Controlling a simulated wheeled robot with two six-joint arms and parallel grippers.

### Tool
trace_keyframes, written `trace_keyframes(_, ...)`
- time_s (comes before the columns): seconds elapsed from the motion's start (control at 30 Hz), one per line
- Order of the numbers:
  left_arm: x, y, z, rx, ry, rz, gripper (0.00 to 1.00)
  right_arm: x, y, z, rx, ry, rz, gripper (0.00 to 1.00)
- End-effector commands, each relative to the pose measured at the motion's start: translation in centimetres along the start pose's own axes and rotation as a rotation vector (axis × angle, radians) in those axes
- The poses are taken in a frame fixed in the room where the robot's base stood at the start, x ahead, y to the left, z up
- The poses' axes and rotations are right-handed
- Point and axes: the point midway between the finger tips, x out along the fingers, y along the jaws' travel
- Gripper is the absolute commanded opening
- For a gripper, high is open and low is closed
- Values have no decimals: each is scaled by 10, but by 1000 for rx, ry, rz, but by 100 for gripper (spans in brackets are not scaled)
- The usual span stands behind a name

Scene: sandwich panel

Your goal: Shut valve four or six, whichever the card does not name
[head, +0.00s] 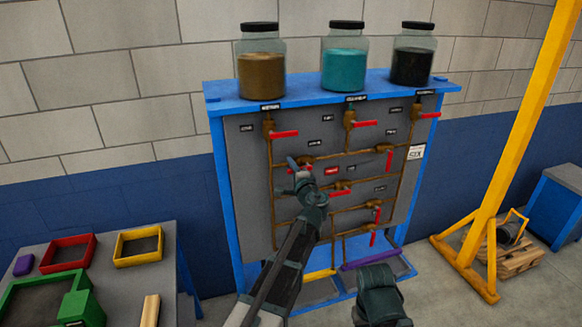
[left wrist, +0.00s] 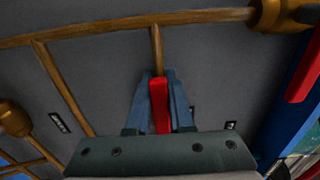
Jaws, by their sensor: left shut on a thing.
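The panel (head: 352,210) is grey in a blue frame, with brown pipes and several valves with red handles. The card (head: 416,153) at its right edge reads SIX. My left gripper (head: 297,172) is at the panel's left-middle valve and covers part of it. In the left wrist view, its fingers are shut on a red valve handle (left wrist: 160,98), with a pipe just beyond. Other handles lie sideways, such as the centre one (head: 340,193); the right-middle handle (head: 389,161) and bottom handle (head: 373,238) hang down. The small labels are too small to read.
Jars with brown (head: 261,75), teal (head: 344,70) and black (head: 412,65) contents stand on the panel's top ledge. A table with red (head: 68,242), yellow (head: 138,233) and green trays is at left. A yellow post (head: 515,140) stands at right.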

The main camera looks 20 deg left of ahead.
Motion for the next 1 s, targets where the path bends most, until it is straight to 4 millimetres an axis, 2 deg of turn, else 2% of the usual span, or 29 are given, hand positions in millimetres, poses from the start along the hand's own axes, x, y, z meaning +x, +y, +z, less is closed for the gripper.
trace_keyframes(0.67, 0, 2, 0, -21, 0, 1, 0, 2, 0, 0, 0, 0, 0, 50)
trace_keyframes(1.0, 0, 15, -2, -230, 0, 1, 0, 14, -1, -1, -3, 0, 1, 50)
